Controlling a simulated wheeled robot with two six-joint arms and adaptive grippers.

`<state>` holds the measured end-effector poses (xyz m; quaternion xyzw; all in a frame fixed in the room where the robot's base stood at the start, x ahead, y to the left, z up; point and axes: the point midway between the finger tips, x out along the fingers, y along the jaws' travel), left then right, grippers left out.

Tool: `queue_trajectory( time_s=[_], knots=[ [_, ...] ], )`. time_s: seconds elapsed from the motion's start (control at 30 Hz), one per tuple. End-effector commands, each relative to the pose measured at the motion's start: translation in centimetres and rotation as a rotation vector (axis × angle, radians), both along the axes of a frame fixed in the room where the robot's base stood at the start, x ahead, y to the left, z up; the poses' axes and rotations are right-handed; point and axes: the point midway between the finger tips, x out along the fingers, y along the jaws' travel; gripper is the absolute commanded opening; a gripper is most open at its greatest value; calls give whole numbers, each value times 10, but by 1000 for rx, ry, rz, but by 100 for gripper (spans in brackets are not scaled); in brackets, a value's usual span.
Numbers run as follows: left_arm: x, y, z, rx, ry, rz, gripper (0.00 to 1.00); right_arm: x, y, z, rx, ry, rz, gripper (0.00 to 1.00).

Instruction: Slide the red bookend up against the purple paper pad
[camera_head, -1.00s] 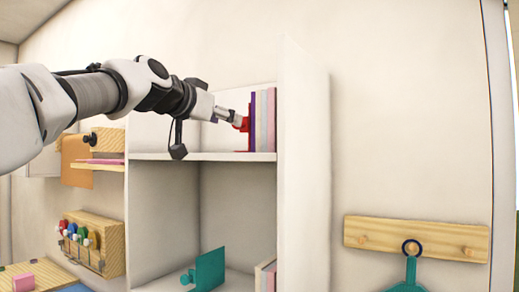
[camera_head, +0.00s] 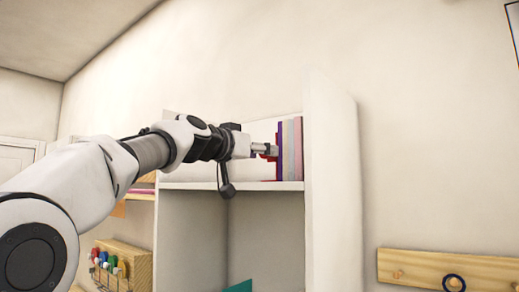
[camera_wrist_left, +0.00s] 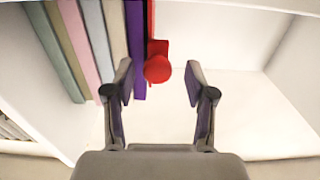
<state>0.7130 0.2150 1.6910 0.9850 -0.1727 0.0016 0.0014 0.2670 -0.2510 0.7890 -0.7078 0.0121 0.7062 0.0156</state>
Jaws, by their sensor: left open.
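The red bookend (camera_head: 271,156) stands on the upper shelf at the left end of a row of upright pads. The purple paper pad (camera_head: 280,148) is the end pad beside it. In the left wrist view, the bookend's round red knob (camera_wrist_left: 157,69) lies between my open fingers, and its thin plate runs close along the purple pad (camera_wrist_left: 138,50). I cannot tell whether they touch along their full length. My left gripper (camera_wrist_left: 160,80) is open around the knob; in the head view the gripper (camera_head: 268,149) partly covers the bookend. My right gripper is out of view.
Several pale pads (camera_head: 291,148) stand right of the purple one, against the tall white side panel (camera_head: 333,180). The shelf board (camera_head: 240,186) is clear to the left of the bookend. A peg rail (camera_head: 447,269) hangs at right.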

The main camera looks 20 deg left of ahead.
Motion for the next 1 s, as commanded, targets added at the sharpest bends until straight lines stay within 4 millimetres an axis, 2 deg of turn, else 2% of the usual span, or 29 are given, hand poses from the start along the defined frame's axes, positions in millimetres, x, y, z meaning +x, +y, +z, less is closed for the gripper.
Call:
queue_trajectory(
  time_s=[0.03, 0.1, 0.2, 0.43, 0.63, 0.67, 0.7, 0.73, 1.0],
  knots=[
    [0, 0, -1, 0, 1, 0, 55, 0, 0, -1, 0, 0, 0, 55],
    [0, 0, -1, 0, 1, 0, 31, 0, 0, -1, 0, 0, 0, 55],
    [0, 0, -1, 2, 2, 0, 0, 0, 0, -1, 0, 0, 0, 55],
    [-1, -3, -3, 3, -1, -2, 0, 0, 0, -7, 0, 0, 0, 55],
    [-1, -3, -1, 2, 2, -2, 0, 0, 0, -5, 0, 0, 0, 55],
    [-1, -3, -1, 2, 2, -2, 37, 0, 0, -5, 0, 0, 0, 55],
    [-1, -3, -1, 1, 1, -2, 51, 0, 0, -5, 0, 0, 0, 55],
    [-1, -3, -1, 1, 1, -2, 55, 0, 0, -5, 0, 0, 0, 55],
    [-1, -2, 0, 1, 1, -1, 55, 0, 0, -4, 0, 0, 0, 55]
  ],
)
